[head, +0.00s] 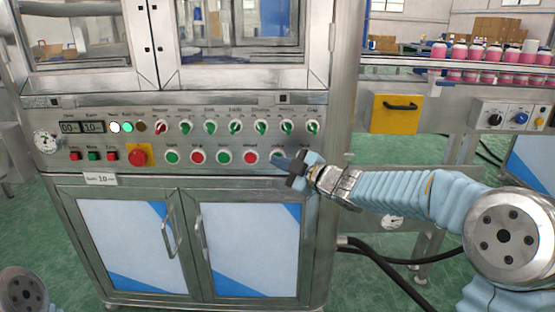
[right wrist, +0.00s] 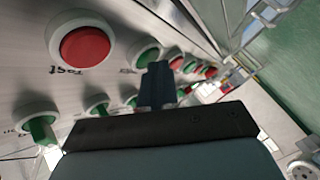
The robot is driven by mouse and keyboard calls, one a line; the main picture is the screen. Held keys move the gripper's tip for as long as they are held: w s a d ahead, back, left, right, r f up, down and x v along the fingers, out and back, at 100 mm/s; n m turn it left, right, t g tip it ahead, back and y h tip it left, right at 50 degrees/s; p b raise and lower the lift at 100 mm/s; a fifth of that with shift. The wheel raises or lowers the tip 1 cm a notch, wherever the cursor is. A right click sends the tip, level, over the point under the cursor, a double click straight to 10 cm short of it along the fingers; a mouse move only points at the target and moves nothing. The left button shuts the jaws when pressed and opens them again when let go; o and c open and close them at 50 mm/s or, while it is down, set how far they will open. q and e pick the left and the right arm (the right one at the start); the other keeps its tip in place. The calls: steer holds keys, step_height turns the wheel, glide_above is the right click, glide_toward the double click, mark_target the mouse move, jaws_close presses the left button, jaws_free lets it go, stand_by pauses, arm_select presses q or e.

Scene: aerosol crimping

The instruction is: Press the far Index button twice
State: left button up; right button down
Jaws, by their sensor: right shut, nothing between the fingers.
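The steel machine's control panel (head: 100,130) carries a lower row of round red and green buttons. In the right wrist view, a green button in a white ring, apparently Index (right wrist: 144,53), shows just beyond my right gripper's fingertips (right wrist: 157,78). The fingers are shut together, empty, and point at the panel. I cannot tell whether they touch the button. A large red button (right wrist: 85,45) sits beside it. My left gripper is out of view.
A row of green and red selector knobs (head: 209,128) runs above the buttons. A red mushroom button (head: 139,155) is at the left. Cabinet doors (head: 250,240) with handles are below. A yellow handled plate (head: 394,114) and a conveyor with pink cans (head: 478,73) stand right.

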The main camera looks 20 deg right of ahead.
steer(key=shift+s, duration=0.1)
steer(key=shift+s+a+b, duration=0.2)
steer(key=shift+s+b, duration=0.2)
steer(key=shift+s, duration=0.25)
steer(key=shift+s+a+b, duration=0.25)
steer(key=shift+s+b, duration=0.1)
steer(key=shift+s, duration=0.45)
steer(key=shift+s+a+b, duration=0.2)
steer(key=shift+s+b, duration=0.15)
steer(key=shift+s, duration=0.45)
steer(key=shift+s+a+b, duration=0.25)
steer(key=shift+s+b, duration=0.1)
steer(key=shift+s, duration=0.45)
